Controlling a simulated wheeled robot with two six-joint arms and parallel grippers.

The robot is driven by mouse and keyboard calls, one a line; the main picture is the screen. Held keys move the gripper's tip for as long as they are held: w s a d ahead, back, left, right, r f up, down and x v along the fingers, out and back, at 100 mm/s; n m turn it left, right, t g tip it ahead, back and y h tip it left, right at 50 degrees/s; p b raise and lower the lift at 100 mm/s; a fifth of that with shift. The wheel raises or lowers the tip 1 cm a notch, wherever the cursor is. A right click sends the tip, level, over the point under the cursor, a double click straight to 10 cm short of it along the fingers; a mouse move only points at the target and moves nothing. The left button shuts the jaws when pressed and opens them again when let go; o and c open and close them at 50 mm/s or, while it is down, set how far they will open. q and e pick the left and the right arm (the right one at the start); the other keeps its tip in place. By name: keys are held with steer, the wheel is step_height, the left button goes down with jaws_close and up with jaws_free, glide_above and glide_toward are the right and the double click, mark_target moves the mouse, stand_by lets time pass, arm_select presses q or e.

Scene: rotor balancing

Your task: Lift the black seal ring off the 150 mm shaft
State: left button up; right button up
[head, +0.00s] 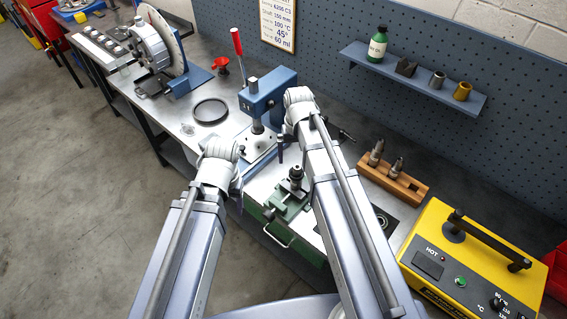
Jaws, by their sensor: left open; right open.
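A green vise (287,205) stands on the bench front, with a short dark upright part (296,174) in it that looks like a shaft end with a black collar. I cannot tell whether that collar is the seal ring. Two metal shafts (376,152) stand in a wooden block to the right. A large black ring (210,111) lies flat on the bench, around no shaft. My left gripper (237,188) is open, left of the vise, mostly hidden behind its wrist. My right gripper (282,150) is open beside the blue press, above and left of the vise; its fingertips are small and partly hidden.
A blue press (262,96) with a red-handled lever stands behind my grippers. A yellow heater (468,262) marked HOT is at the right. A balancing stand with a disc (153,40) is at the far left. The bench around the large ring is mostly clear.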

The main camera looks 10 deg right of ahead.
mark_target(297, 167)
steer(key=shift+s+f+b, duration=0.2)
steer(key=shift+f+b, duration=0.1)
steer(key=shift+b, duration=0.05)
step_height(297, 167, down, 2)
steer(key=shift+w+f+b, duration=0.1)
steer(key=shift+w+b, duration=0.05)
steer(key=shift+b, duration=0.95)
steer(key=f+b, duration=0.5)
steer(key=shift+w+d+f, duration=0.1)
steer(key=shift+w+d, duration=0.05)
steer(key=shift+d, duration=0.2)
steer(key=c, duration=1.4)
steer(key=shift+r, duration=0.3)
